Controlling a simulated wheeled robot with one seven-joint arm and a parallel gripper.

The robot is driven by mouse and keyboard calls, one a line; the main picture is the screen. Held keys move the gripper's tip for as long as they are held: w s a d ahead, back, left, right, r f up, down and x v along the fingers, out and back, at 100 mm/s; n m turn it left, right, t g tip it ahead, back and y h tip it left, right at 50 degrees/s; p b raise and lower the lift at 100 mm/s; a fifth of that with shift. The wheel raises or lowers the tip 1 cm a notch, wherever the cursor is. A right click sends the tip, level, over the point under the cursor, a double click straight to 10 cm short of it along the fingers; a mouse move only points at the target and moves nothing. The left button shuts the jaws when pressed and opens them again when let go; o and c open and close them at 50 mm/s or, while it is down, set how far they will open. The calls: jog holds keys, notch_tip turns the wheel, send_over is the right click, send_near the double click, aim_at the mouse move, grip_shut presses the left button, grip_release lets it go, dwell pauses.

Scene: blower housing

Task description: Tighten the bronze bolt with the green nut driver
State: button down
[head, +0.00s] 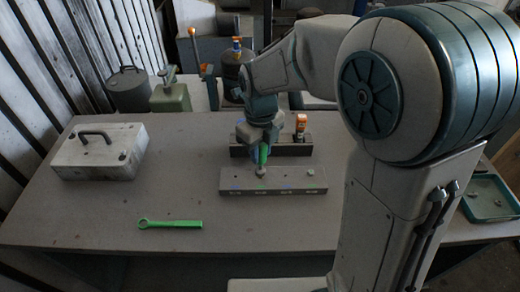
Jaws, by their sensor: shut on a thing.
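My gripper (256,146) is shut on the green nut driver (264,155) and holds it upright above the grey block (272,186) on the table. The driver's lower end meets or nearly meets a bolt spot (261,172) left of the block's middle; I cannot tell whether it is seated. Other small bolt heads show on the block's top, in the middle (283,172) and at the right (310,172). Their colours are too small and dim to tell, so I cannot pick out the bronze bolt.
A dark rack (290,150) behind the block holds an orange-topped driver (301,125). A green wrench (170,224) lies at front left. A grey case (100,152) with a handle stands at left. A green tray (490,198) is at far right. The table's front left is mostly clear.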

jog(key=shift+r+p, duration=2.65)
jog(key=shift+r, duration=0.8)
jog(key=shift+f, duration=0.1)
